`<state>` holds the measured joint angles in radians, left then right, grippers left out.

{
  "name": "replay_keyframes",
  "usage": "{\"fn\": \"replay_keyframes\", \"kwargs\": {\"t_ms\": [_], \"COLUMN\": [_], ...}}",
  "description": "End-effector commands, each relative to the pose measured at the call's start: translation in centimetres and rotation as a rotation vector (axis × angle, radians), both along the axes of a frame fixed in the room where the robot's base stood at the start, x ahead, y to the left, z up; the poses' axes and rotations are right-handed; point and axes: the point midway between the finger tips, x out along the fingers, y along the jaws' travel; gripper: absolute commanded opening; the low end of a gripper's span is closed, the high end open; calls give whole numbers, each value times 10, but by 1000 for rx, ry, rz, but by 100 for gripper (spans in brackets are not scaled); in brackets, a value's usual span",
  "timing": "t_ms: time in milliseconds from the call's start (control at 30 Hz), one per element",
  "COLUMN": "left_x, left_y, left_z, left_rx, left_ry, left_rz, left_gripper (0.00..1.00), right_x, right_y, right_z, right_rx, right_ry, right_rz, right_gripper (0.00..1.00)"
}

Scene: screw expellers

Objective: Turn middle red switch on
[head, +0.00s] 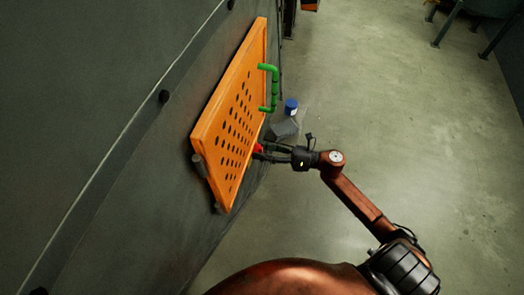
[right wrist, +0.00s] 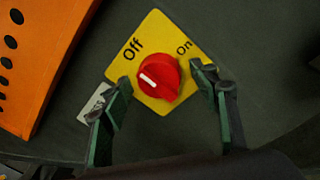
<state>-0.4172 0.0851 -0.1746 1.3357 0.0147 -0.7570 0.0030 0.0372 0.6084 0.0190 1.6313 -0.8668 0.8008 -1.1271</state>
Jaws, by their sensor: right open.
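A red rotary switch (right wrist: 158,76) sits on a yellow plate (right wrist: 152,24) marked "Off" at the upper left and "On" at the upper right. Its white mark lies on the knob's left side, nearer the "Off" side. My right gripper (right wrist: 164,82) is open, with one fingertip on each side of the knob; I cannot tell whether either touches it. In the head view the red switch (head: 258,148) is small, at the tips of my right gripper (head: 265,152). The other switches cannot be made out. My left gripper is not in view.
An orange perforated panel (head: 210,129) with a green handle (head: 275,88) stands out from the grey wall beside the switch; its edge (right wrist: 40,75) is at the wrist view's left. A blue can (head: 291,106) and a grey box (head: 284,129) lie beyond.

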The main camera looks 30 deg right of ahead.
Motion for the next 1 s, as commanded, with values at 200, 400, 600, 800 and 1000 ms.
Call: {"fn": "replay_keyframes", "kwargs": {"t_ms": [200,400,600,800,1000], "left_x": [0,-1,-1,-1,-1], "left_y": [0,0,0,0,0], "left_z": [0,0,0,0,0], "left_rx": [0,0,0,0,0], "left_ry": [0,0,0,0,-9], "left_rz": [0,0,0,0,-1], "left_gripper": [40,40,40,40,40], "right_x": [0,0,0,0,0], "right_y": [0,0,-1,-1,0], "right_z": [0,0,0,0,0], "right_rx": [0,0,0,2,28], "right_ry": [0,1,1,3,26], "right_rz": [0,-1,-1,-1,-1], "right_gripper": [47,33,20,13,13]}}
